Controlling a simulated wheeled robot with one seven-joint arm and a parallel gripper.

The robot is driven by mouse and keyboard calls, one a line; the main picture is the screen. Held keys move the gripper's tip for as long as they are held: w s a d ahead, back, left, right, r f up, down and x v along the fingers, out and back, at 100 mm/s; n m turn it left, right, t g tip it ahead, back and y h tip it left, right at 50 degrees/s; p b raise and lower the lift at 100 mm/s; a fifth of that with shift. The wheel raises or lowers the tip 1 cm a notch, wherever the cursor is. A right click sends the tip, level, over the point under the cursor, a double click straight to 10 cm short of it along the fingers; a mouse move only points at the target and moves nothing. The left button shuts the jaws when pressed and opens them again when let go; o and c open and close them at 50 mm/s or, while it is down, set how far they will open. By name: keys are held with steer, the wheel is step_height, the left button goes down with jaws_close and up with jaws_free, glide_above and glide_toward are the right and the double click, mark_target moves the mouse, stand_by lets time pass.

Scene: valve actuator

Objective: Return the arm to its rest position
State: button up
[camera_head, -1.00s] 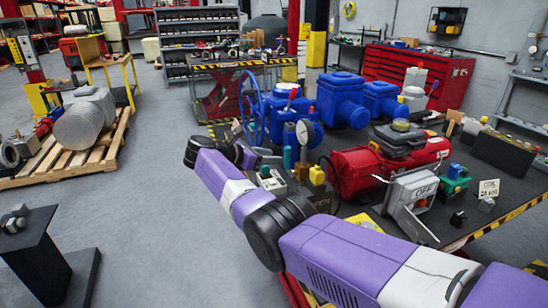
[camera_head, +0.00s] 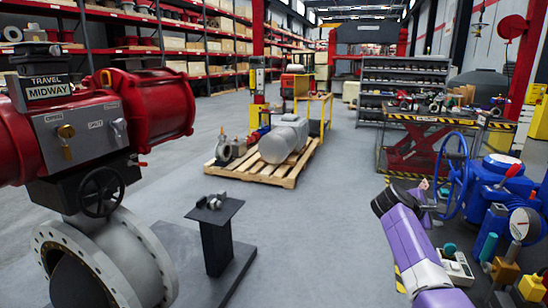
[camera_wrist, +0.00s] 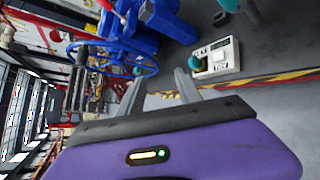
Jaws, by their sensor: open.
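My purple and white arm reaches in from the lower right of the head view, beside the bench with the blue valve (camera_head: 490,190). My gripper (camera_wrist: 158,92) shows in the wrist view with its two grey fingers apart and nothing between them. In the head view its fingers are small and partly hidden by the wrist. Beyond the fingers are the blue valve's handwheel (camera_wrist: 115,60) and a white control box (camera_wrist: 215,60) with a teal knob. The gripper appears apart from both.
A red actuator (camera_head: 75,130) on a grey flanged valve (camera_head: 110,265) stands at left, labelled TRAVEL MIDWAY. A dark pedestal (camera_head: 216,245) stands nearby. A wooden pallet (camera_head: 265,170) carries a grey tank. Grey floor between pedestal and arm is clear.

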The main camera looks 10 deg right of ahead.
steer(key=w+a+f+m+t+y, duration=0.1)
steer(key=w+a+f+t+y, duration=0.15)
steer(key=a+f+t, duration=0.35)
steer(key=s+a+f+m+t+y, duration=0.1)
steer(key=s+a+f+t+y, duration=0.2)
steer(key=a, duration=0.4)
steer(key=s+a+f+m+t, duration=0.1)
steer(key=s+a+f+m, duration=0.2)
steer(key=a, duration=0.4)
steer(key=s+a+f+t+y, duration=0.1)
steer(key=s+a+f+y, duration=0.1)
steer(key=s+a+f, duration=0.3)
steer(key=s+a+r+m+y, duration=0.1)
steer(key=s+a, duration=0.4)
steer(key=s, duration=1)
steer(key=s+a+r+m+y, duration=0.2)
steer(key=s+a+r+m, duration=0.1)
steer(key=s, duration=1.3)
steer(key=s+a+r+m+y, duration=0.2)
steer(key=s+a+r, duration=0.2)
steer(key=s, duration=1.1)
steer(key=a, duration=0.3)
steer(key=shift+s+a, duration=0.15)
steer(key=shift+a, duration=0.15)
